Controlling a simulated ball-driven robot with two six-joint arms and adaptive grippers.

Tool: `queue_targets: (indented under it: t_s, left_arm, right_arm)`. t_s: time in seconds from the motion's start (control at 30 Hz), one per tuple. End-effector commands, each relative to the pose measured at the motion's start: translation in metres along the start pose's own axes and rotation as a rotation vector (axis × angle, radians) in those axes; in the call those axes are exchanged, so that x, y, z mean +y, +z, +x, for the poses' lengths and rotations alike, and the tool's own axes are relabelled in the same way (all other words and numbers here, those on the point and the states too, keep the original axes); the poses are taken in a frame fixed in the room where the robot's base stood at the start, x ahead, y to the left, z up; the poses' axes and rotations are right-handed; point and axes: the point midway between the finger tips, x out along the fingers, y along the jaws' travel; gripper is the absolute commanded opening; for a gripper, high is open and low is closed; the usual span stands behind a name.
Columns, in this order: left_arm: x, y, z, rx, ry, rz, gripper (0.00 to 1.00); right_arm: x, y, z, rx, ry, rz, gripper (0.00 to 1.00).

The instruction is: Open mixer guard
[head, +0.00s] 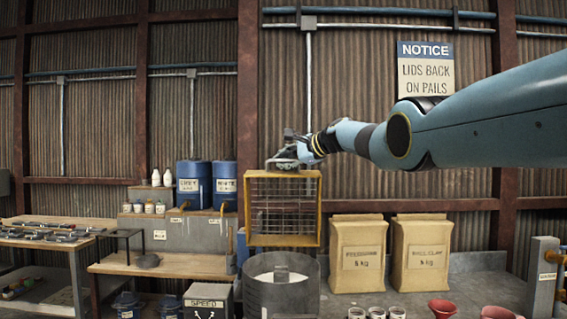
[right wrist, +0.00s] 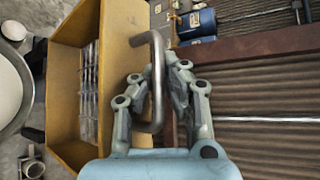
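The mixer guard (head: 320,212) is a yellow frame with a wire mesh, standing about upright above the grey mixer drum (head: 318,290). A grey bar handle (head: 283,160) is on its top edge. In the right wrist view the guard (right wrist: 68,85) is at left and the bent metal handle (right wrist: 158,85) runs between my fingers. My right gripper (head: 290,152) is at the guard's top, and in the wrist view its fingers (right wrist: 160,68) close in on both sides of the handle and appear to touch it. My left gripper is not in view.
Two paper sacks (head: 358,255) stand right of the guard. Blue drums (head: 193,185) and small bottles stand on a shelf at left. A speed box (head: 208,300) is beside the drum. Cups and red funnels (head: 442,308) are at the front right.

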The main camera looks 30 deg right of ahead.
Motion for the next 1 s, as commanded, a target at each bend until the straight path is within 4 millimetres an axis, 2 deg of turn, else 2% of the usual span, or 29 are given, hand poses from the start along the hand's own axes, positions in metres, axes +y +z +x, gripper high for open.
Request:
queue_targets:
  t_s: [0.13,0.3,0.4,0.77,1.0]
  left_arm:
    - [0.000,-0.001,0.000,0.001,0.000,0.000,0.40]
    - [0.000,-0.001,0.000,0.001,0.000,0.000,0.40]
    - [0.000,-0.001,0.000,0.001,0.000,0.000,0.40]
    - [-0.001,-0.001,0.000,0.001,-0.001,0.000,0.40]
    - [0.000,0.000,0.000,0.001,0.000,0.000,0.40]
  right_arm:
    - [0.000,0.000,0.000,0.000,0.000,-0.003,0.00]
    - [0.000,0.000,0.000,0.000,0.000,-0.002,0.25]
    - [0.000,0.000,0.000,0.000,0.000,-0.002,0.34]
    - [0.001,-0.002,-0.002,0.001,0.000,-0.002,0.34]
    - [-0.001,-0.004,-0.018,0.002,-0.004,-0.002,0.34]
